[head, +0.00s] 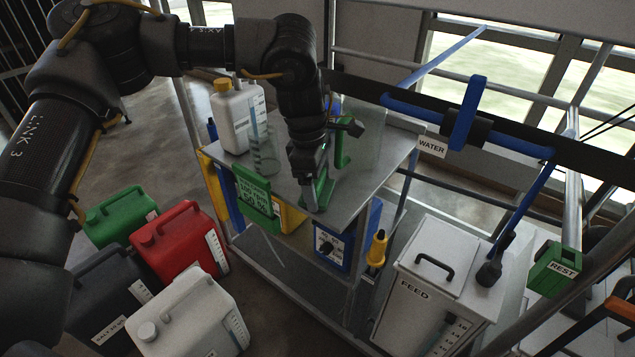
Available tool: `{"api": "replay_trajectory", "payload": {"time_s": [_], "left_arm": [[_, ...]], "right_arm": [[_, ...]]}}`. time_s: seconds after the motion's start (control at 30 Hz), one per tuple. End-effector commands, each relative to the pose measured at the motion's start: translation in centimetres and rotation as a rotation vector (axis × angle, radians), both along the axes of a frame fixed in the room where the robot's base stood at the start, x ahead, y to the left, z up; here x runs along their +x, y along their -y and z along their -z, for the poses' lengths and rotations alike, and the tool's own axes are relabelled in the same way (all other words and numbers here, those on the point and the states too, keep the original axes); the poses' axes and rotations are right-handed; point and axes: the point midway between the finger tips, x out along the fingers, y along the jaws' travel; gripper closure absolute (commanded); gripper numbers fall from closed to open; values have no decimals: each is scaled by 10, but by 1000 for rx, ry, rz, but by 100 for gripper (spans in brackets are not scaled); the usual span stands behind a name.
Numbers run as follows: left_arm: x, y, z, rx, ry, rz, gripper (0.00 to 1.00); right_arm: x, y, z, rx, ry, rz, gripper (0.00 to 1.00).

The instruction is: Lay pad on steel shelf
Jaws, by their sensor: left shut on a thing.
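My left gripper (311,191) points down over the front part of the steel shelf (375,170), the grey metal top of the stand. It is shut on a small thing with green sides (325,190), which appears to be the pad. The fingers and wrist hide much of it. I cannot tell whether it touches the steel or hangs just above it. My right gripper is not in view.
On the shelf stand a white jug (238,118), a clear cylinder (264,152) and a green stand (343,148). A green sign (257,190) hangs at the front edge. A feed bin (425,285) stands right; jerrycans (178,240) crowd the floor left. The shelf's right part is clear.

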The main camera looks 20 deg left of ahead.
Motion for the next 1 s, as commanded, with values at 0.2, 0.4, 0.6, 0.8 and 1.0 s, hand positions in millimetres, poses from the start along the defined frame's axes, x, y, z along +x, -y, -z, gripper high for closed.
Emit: {"api": "replay_trajectory", "payload": {"time_s": [0.2, 0.4, 0.6, 0.8, 1.0], "left_arm": [[0, 0, 3, 0, -1, 0, 40], [0, 0, 3, 0, -1, 0, 0], [0, 0, 2, 0, 0, 0, 0], [1, -2, -18, -1, 3, 1, 0], [1, -8, -61, -2, 4, -1, 0]], "right_arm": [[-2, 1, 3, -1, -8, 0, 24], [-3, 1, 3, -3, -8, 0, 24], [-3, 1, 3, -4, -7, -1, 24], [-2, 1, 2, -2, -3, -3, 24], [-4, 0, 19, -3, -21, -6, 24]]}}
